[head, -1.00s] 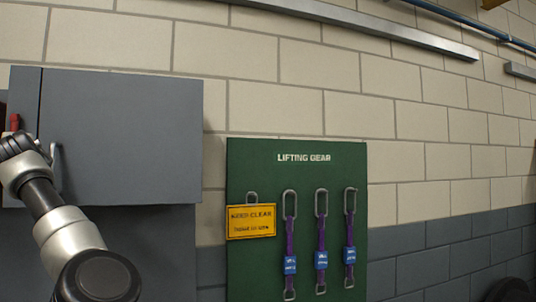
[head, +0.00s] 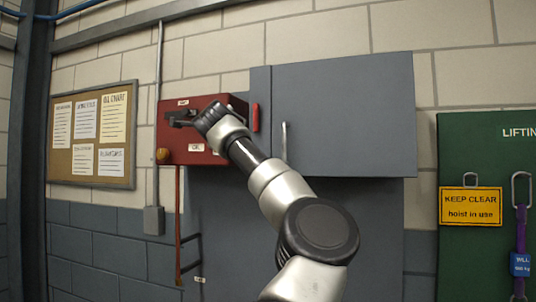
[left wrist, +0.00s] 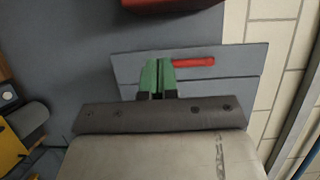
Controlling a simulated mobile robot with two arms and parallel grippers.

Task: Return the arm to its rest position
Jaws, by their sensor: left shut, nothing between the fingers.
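My left arm reaches up across the head view. Its left gripper (head: 182,119) is in front of a red box (head: 171,135) on the wall, and I cannot tell from this view whether they touch. In the left wrist view the green fingers of the left gripper (left wrist: 158,76) are together with nothing between them. A red handle (left wrist: 193,62) lies just beyond the fingertips there, on a grey panel (left wrist: 215,85). My right gripper is not in view.
A grey cabinet (head: 350,110) with a pale handle (head: 284,141) and a red grip (head: 255,117) is behind my arm. A notice board (head: 118,170) hangs at the left. A green lifting gear board (head: 480,255) with a yellow sign (head: 470,206) is at the right.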

